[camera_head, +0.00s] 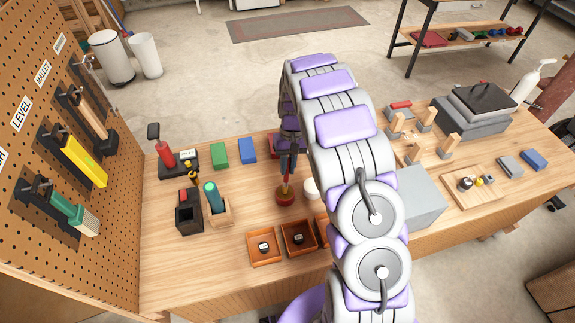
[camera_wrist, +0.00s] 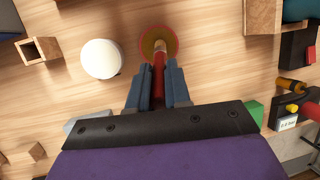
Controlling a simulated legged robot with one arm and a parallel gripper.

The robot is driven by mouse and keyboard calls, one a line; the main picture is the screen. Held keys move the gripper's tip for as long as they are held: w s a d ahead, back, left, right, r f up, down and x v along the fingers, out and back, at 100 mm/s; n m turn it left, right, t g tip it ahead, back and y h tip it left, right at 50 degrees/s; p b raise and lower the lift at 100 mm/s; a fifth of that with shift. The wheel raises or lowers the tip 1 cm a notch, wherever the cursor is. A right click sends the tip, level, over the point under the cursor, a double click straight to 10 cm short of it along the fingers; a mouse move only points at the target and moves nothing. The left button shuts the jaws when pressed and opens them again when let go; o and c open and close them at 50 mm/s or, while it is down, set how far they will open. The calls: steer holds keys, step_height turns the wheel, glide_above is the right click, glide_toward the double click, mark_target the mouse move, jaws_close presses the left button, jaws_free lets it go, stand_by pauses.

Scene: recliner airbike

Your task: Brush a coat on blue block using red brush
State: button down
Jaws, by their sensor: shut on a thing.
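My gripper (camera_wrist: 158,88) is shut on the red brush (camera_wrist: 159,68), whose handle runs between the two fingers. The brush also shows in the head view (camera_head: 285,183), roughly upright. Its tip is at a small round reddish pot (camera_head: 285,198), which shows in the wrist view as a disc with a red rim (camera_wrist: 173,38). I cannot tell how deep the tip is in it. The blue block (camera_head: 247,150) stands on the bench beside a green block (camera_head: 219,154), to the left of and behind my gripper. Another blue block (camera_head: 534,159) lies at the far right.
A white round object (camera_wrist: 101,59) sits close beside the pot. Orange trays (camera_head: 264,247) are in front. A dark holder (camera_head: 189,216) and a wooden holder with a teal-handled tool (camera_head: 213,196) stand left. A grey box (camera_head: 415,196) is right of my arm. Bench is clear at front left.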

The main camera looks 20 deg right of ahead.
steer(key=shift+r+p, duration=1.5)
steer(key=shift+r, duration=1.95)
